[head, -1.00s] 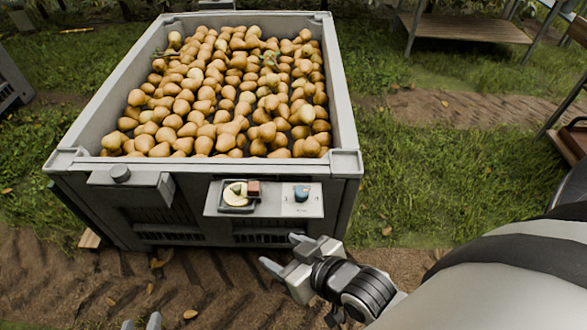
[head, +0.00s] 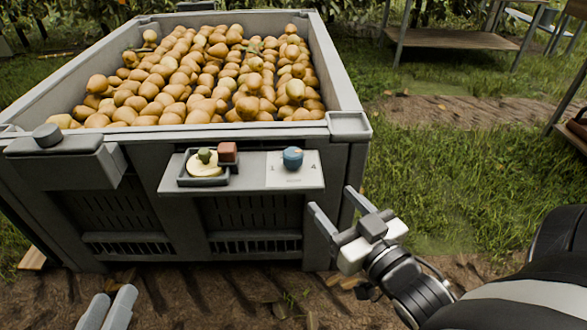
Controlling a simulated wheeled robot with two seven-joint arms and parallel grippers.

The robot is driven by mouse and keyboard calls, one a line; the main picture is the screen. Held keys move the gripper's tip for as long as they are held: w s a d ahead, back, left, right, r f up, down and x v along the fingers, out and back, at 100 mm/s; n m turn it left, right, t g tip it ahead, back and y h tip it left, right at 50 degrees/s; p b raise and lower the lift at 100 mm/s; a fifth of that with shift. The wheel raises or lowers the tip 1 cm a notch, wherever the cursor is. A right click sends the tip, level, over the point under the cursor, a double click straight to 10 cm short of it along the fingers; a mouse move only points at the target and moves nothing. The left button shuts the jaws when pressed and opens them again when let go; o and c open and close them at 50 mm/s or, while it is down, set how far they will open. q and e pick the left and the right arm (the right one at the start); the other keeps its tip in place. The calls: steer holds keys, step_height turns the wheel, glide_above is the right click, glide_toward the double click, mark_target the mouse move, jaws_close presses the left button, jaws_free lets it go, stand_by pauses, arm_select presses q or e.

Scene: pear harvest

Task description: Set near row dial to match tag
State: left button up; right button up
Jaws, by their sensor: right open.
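A blue dial (head: 292,157) stands on a pale plate (head: 284,181) with small marks; a 4 shows to its right, and the rest is too small to read. The plate is on a grey shelf (head: 243,190) on the crate's front. I cannot make out a tag or which way the dial points. My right gripper (head: 334,203) is open and empty, below and to the right of the dial, apart from it. My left gripper (head: 107,308) shows only its fingertips at the bottom left; its opening is unclear.
The grey crate (head: 352,123) is full of pears. A small dark tray (head: 183,181) left of the dial holds a cream piece with a green knob and a red-brown block (head: 228,152). A grey box with a round knob (head: 46,136) is further left. Grass lies right.

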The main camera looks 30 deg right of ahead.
steer(key=b, duration=0.1)
glide_toward(298, 163)
steer(key=shift+w+d+r, duration=0.1)
steer(key=shift+w+d, duration=0.05)
steer(key=shift+w, duration=0.65)
steer(key=w+b, duration=0.1)
steer(key=w, duration=0.5)
steer(key=w+b, duration=0.1)
steer(key=w, duration=0.2)
steer(key=shift+d+b, duration=0.3)
steer(key=shift+d, duration=0.05)
arm_select(q)
step_height(298, 163, up, 6)
steer(key=w+m+t+h, duration=0.2)
steer(key=m+t, duration=0.1)
steer(key=t, duration=0.1)
steer(key=shift+w+a+f+m, duration=0.2)
steer(key=shift+a+m, duration=0.1)
steer(key=shift+a, duration=0.1)
arm_select(e)
steer(key=shift+w, duration=0.65)
steer(key=c, duration=1)
